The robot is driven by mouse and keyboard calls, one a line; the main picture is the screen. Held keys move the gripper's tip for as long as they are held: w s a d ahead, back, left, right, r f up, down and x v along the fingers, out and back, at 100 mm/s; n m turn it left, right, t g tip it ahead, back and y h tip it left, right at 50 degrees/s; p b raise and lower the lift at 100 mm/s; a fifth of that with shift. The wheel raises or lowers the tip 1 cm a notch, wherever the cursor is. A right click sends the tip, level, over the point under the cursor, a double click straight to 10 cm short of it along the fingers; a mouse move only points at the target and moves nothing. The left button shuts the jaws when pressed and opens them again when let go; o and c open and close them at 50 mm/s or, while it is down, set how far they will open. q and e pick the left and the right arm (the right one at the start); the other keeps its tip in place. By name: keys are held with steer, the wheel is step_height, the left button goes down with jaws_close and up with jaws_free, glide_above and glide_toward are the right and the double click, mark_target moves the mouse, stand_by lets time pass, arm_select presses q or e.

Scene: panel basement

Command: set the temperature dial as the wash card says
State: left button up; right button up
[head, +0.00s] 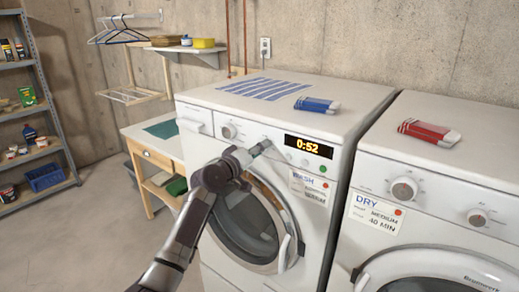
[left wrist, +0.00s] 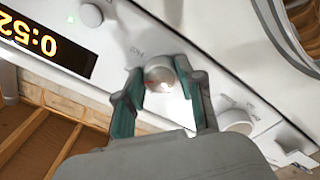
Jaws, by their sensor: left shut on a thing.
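My left gripper (head: 260,149) reaches the washer's front panel, left of the lit 0:52 display (head: 308,146). In the left wrist view, my left gripper (left wrist: 161,85) is shut on a small round grey-white dial (left wrist: 160,72), one finger on each side. Small printed marks beside the dial look like "HOT", but blur makes this uncertain. Its pointer direction is unclear. In the head view the gripper mostly hides the dial. The wash card (head: 308,187) is on the washer front below the display. "WASH" is readable; its smaller lines are not. My right gripper is not in view.
A larger knob (head: 229,131) is left of the gripper. The washer's round door (head: 246,225) is below. The dryer (head: 440,195) stands right, with its DRY card (head: 376,214). A blue-and-white item (head: 317,105) lies on the washer top.

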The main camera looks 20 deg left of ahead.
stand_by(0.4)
arm_select(q)
steer(key=o, duration=1.1)
steer(key=shift+o, duration=0.2)
steer(key=shift+s+a, duration=0.1)
steer(key=v, duration=1.2)
